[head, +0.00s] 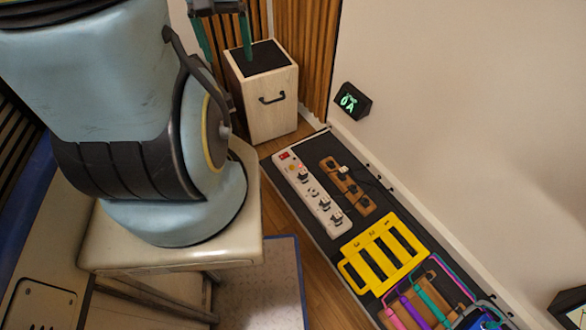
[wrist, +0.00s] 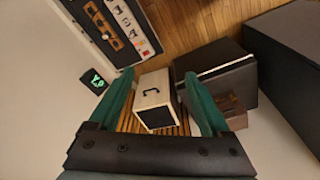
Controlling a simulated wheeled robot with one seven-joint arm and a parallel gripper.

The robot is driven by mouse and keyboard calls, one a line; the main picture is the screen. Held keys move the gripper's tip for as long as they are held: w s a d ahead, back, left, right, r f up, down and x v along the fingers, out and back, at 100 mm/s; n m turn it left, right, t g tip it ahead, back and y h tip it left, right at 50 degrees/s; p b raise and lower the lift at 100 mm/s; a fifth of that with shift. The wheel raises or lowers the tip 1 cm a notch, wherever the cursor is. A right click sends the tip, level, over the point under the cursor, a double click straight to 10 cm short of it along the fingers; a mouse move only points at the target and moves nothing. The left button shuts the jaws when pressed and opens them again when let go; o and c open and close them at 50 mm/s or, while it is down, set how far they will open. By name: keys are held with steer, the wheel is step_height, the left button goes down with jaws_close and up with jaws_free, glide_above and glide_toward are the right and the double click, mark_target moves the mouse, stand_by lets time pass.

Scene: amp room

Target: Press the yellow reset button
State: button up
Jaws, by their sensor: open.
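A white power strip (head: 318,199) lies on a dark board along the right wall in the head view. A red switch (head: 284,155) is at its far end, with a small yellow spot (head: 292,167) just beside it that looks like the reset button. The strip also shows upside down at the top of the wrist view (wrist: 137,27), where the button is too small to make out. My gripper (head: 229,58) has teal fingers, spread apart and empty. In the head view it appears in front of the wooden box, left of and apart from the strip. It also shows in the wrist view (wrist: 160,73).
A wooden box (head: 272,105) with a black top stands beyond the strip. A black display (head: 352,101) with green digits is by the wall. A brown strip (head: 347,186), a yellow slotted rack (head: 384,252) and coloured-handled items (head: 420,306) share the dark board (head: 325,237).

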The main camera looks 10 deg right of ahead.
stand_by(0.3)
jaws_close()
stand_by(0.6)
stand_by(1.0)
